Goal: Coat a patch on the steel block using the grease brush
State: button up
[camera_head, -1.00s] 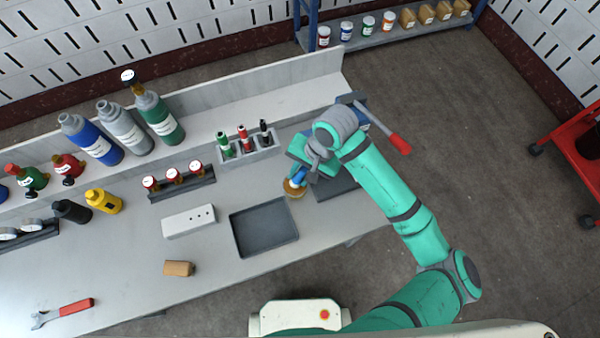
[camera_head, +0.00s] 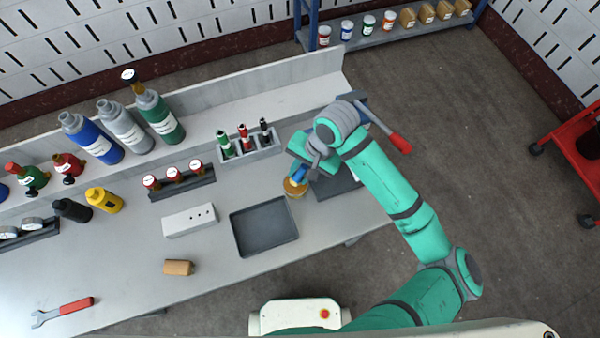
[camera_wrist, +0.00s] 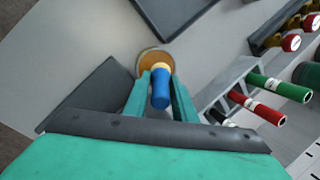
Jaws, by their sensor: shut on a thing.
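My gripper (camera_head: 302,172) is shut on the grease brush, which has a blue handle (camera_wrist: 160,92) and a yellowish collar in the wrist view. The blue handle also shows in the head view (camera_head: 299,175). The brush's lower end is over or inside a round, amber-coloured grease pot (camera_head: 295,189), also in the wrist view (camera_wrist: 151,59). I cannot tell whether its bristles touch the grease. A pale grey block with small holes (camera_head: 189,220), apparently the steel block, lies on the bench to the left of the pot.
An empty dark tray (camera_head: 264,227) lies between block and pot. A dark flat plate (camera_head: 337,184) is partly under my arm. A rack (camera_head: 249,149) holds green, red and black tubes behind.

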jog(key=shift+r, duration=2.8)
